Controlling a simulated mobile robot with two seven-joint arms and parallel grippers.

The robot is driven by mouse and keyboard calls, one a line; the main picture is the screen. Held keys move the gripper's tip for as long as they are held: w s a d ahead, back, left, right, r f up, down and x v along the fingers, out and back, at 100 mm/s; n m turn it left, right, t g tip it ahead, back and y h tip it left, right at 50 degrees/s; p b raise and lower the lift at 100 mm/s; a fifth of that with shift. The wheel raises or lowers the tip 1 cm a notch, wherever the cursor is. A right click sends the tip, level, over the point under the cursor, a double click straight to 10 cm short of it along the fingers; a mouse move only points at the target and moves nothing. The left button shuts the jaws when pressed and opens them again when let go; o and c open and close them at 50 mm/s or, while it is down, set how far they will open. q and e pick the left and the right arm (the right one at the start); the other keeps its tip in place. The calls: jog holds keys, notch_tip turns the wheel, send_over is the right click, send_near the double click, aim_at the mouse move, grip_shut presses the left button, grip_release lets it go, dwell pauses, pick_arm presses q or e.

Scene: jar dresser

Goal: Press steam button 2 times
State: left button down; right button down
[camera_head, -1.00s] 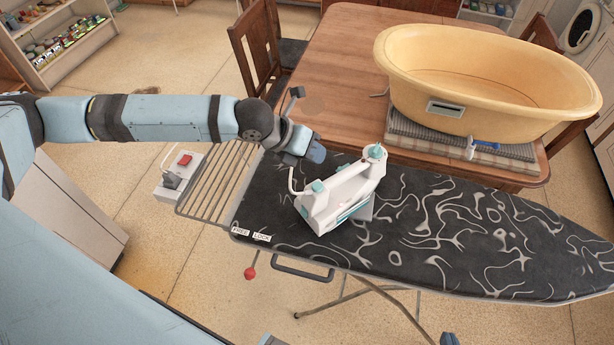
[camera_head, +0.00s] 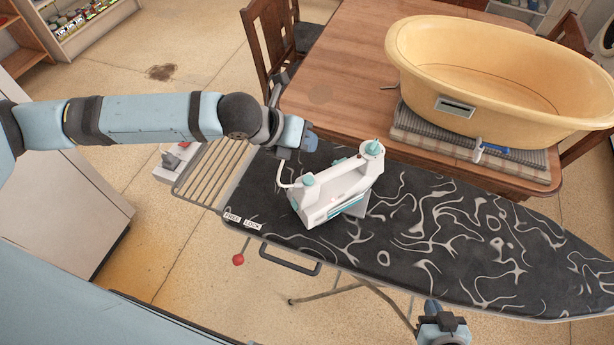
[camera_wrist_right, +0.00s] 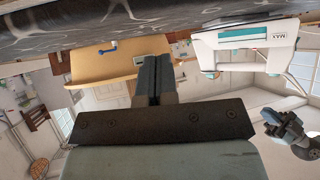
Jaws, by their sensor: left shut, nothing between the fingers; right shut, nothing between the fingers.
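A white and teal steam iron (camera_head: 336,192) stands on the dark patterned ironing board (camera_head: 440,235), towards its left end. It has teal knobs on top; I cannot tell which part is the steam button. My left gripper (camera_head: 308,140) is shut and empty, just behind and above the iron's left end, apart from it as far as I can see. My right gripper (camera_head: 436,309) is low at the front edge of the board; in the right wrist view its fingers (camera_wrist_right: 153,78) are shut and empty. The iron (camera_wrist_right: 243,40) also shows there at the upper right.
A wire rack (camera_head: 212,172) with a switch box (camera_head: 177,160) adjoins the board's left end. Behind stands a wooden table (camera_head: 345,70) with a yellow tub (camera_head: 490,80) on folded cloths (camera_head: 420,138). A red knob (camera_head: 238,260) hangs below the board.

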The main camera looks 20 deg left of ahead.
pick_arm(q)
jog(key=b, duration=0.8)
send_over(307, 178)
notch_tip(307, 178, down, 7)
jog(key=shift+a, duration=0.1)
jog(key=shift+f, duration=0.9)
dwell(0.3)
jog(key=shift+f, duration=0.1)
dwell(0.6)
jog(key=shift+f, duration=0.3)
